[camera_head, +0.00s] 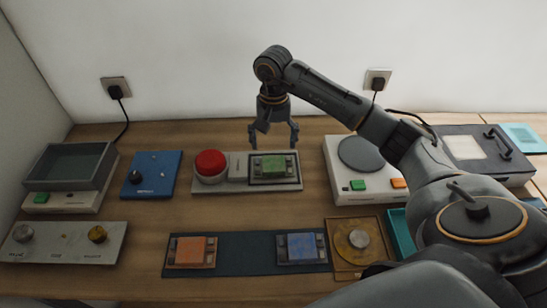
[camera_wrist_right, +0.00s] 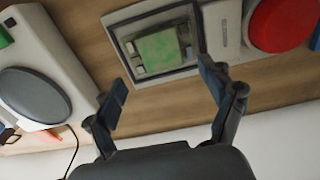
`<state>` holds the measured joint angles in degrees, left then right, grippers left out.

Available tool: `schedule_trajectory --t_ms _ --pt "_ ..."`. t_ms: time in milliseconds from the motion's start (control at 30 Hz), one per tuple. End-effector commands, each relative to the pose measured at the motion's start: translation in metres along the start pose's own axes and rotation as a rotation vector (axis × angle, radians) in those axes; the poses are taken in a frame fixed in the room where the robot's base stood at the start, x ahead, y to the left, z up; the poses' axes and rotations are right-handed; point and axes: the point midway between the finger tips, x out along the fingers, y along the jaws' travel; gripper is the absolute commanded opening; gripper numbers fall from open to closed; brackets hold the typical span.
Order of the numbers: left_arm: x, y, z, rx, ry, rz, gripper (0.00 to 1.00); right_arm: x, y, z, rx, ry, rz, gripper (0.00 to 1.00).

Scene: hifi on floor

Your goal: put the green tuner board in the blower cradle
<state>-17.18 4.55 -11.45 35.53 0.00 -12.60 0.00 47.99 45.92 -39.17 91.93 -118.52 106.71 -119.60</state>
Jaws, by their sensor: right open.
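The green tuner board (camera_head: 269,166) lies flat inside a dark rectangular frame on a pale grey base (camera_head: 231,186), beside a red dome button (camera_head: 211,163). This framed bay looks like the blower cradle, but I see no readable label. In the right wrist view, the green board (camera_wrist_right: 162,49) sits within the frame's rim (camera_wrist_right: 129,46). My right gripper (camera_head: 273,141) is open and empty, fingers pointing down, behind and above the board. Its spread fingers (camera_wrist_right: 162,85) show apart from the board in the wrist view. My left gripper is out of view.
A dark mat (camera_head: 240,258) in front holds an orange board (camera_head: 192,251) and a blue board (camera_head: 301,247). A white turntable unit (camera_head: 350,185) stands right; a blue panel (camera_head: 151,175) and a grey bin (camera_head: 68,166) stand left. The wall is close behind.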

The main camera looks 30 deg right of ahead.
Motion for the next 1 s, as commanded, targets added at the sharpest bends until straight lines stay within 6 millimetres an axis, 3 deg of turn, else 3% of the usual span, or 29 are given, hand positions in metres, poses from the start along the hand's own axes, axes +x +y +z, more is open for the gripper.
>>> schedule_trajectory --t_ms 100,300,867,1000 --pt "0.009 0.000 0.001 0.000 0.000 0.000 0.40 -0.021 0.000 -0.001 0.001 0.004 -0.001 0.82" --pt "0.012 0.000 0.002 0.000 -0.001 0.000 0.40 -0.042 0.000 0.000 0.000 0.001 0.000 0.82" --pt "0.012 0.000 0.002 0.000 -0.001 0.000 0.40 -0.046 0.000 0.000 0.000 -0.001 0.001 0.82" --pt "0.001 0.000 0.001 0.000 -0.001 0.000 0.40 -0.057 0.000 0.000 0.001 0.000 0.000 0.82"
